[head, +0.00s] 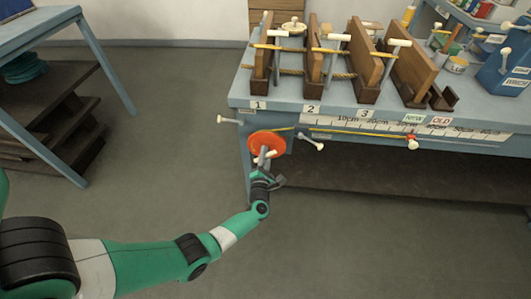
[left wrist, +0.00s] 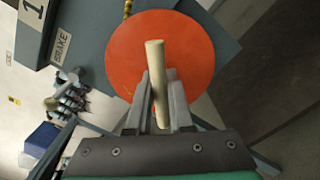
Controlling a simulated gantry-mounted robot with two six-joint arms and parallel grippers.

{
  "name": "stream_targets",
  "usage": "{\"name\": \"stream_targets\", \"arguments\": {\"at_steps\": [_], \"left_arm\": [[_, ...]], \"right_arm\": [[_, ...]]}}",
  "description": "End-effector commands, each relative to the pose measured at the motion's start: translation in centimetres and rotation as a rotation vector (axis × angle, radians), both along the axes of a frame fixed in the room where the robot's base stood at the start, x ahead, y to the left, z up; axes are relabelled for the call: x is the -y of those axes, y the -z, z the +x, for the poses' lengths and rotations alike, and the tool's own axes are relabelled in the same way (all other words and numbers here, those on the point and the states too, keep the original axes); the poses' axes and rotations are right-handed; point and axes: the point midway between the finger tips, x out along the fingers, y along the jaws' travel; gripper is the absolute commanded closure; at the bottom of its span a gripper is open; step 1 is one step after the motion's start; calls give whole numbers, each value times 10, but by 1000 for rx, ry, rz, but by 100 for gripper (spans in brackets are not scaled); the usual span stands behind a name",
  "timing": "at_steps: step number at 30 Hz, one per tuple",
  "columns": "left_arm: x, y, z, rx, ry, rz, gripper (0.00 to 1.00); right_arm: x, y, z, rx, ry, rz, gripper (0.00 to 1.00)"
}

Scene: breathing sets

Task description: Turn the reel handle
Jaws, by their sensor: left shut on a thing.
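The orange-red reel (head: 261,141) is mounted at the front left corner of the blue bench. In the left wrist view the round reel (left wrist: 125,55) fills the upper middle. Its pale rod-like handle (left wrist: 156,65) stands out from the disc. My left gripper (head: 266,168) is at the front of the reel, its two grey fingers (left wrist: 160,95) shut on the handle, one on each side. The fingers hide part of the reel in the head view. My right gripper is not in view.
The blue bench (head: 240,97) carries wooden boards (head: 356,55) in slots marked 1, 2 and 3. A yellow line (head: 365,134) runs along the front scale to a red clip (head: 412,142). Pale-tipped levers (head: 229,120) (head: 312,142) stick out beside the reel.

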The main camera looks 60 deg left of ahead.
Motion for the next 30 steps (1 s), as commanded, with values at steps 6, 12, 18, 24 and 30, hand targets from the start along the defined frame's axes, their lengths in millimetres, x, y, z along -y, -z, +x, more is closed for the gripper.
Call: {"name": "stream_targets", "arguments": {"at_steps": [6, 12, 18, 24, 30], "left_arm": [[0, 0, 0, -175, -1, 105, 100], [0, 0, 0, -336, 0, 205, 100], [0, 1, -1, -498, 0, 305, 100], [0, 0, 0, -659, 0, 406, 100], [0, 1, 0, -820, 1, 507, 100]], "right_arm": [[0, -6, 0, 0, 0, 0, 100], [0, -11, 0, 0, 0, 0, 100], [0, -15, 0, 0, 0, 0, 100], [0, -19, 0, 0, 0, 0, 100], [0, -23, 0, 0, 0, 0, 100]]}}
